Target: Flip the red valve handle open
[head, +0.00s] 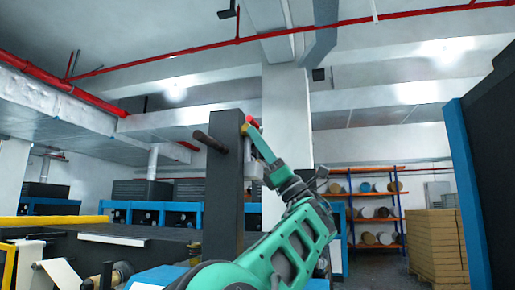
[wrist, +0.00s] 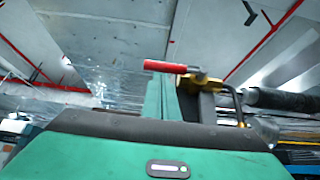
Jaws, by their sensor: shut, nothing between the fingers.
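The red valve handle (wrist: 165,66) lies roughly level in the wrist view, its grip end pointing left. My gripper hides part of the valve there.
The dark post (head: 224,190) stands directly left of my arm, with a brown roller end (head: 210,142) sticking out. A dark roller (wrist: 285,100) lies right of the valve. A blue-edged dark panel (head: 468,190) stands at right. Shelves with rolls (head: 375,212) are far behind.

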